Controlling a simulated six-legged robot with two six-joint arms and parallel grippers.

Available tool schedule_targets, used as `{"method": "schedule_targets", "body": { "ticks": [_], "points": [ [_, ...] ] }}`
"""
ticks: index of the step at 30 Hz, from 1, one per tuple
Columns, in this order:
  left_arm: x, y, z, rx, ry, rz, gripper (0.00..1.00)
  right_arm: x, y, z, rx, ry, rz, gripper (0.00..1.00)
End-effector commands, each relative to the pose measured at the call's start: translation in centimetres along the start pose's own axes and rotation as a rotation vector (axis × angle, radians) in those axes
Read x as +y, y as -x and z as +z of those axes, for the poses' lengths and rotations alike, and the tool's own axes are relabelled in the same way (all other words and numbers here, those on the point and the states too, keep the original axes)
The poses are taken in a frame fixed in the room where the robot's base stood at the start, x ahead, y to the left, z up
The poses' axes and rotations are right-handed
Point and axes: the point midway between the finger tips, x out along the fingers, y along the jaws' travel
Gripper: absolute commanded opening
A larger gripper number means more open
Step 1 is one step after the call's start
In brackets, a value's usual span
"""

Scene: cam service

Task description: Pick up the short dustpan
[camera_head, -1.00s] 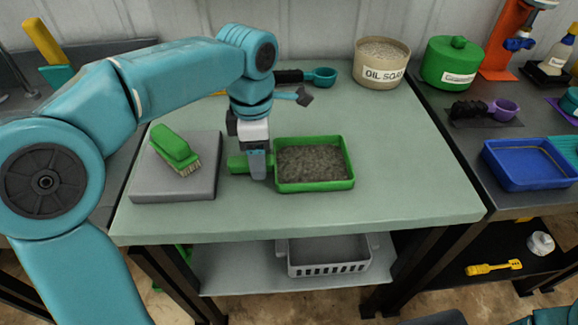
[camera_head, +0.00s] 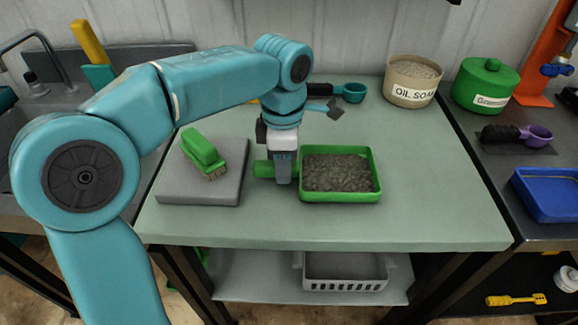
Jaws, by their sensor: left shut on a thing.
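The short dustpan (camera_head: 377,190) is a green tray with a short handle on its left, filled with grey-brown granular material. It appears level at the table top; I cannot tell whether it touches the table. My left gripper (camera_head: 283,178) points down and is shut on the dustpan's green handle (camera_head: 263,169). The fingers hide part of the handle. My right gripper is not in view.
A green brush (camera_head: 203,149) lies on a grey block (camera_head: 222,188) at the left. An oil soap tub (camera_head: 411,84), a green lidded pot (camera_head: 487,86) and a teal scoop (camera_head: 350,92) stand behind. The table (camera_head: 440,170) is clear at the right.

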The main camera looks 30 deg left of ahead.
Motion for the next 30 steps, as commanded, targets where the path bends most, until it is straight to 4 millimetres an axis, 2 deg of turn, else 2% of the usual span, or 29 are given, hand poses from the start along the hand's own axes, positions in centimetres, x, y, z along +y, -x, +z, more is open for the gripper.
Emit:
{"method": "schedule_targets", "body": {
  "ticks": [5, 12, 16, 21, 30],
  "points": [
    [0.1, 4.3, 0.1, -0.004, -0.001, 0.005, 0.00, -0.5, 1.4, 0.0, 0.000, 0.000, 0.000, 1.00],
    [0.1, 12.1, 0.1, -0.004, 0.000, 0.005, 0.00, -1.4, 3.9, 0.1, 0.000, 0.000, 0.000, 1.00],
    [0.0, 15.4, 0.1, -0.003, 0.000, 0.003, 0.00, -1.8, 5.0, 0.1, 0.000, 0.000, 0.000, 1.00],
    [0.0, 17.9, 0.1, -0.002, -0.001, 0.002, 0.00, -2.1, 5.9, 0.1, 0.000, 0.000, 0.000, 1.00],
    [0.0, 18.8, 0.0, -0.001, 0.000, 0.000, 0.00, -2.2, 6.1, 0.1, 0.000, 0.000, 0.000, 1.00]
  ]
}}
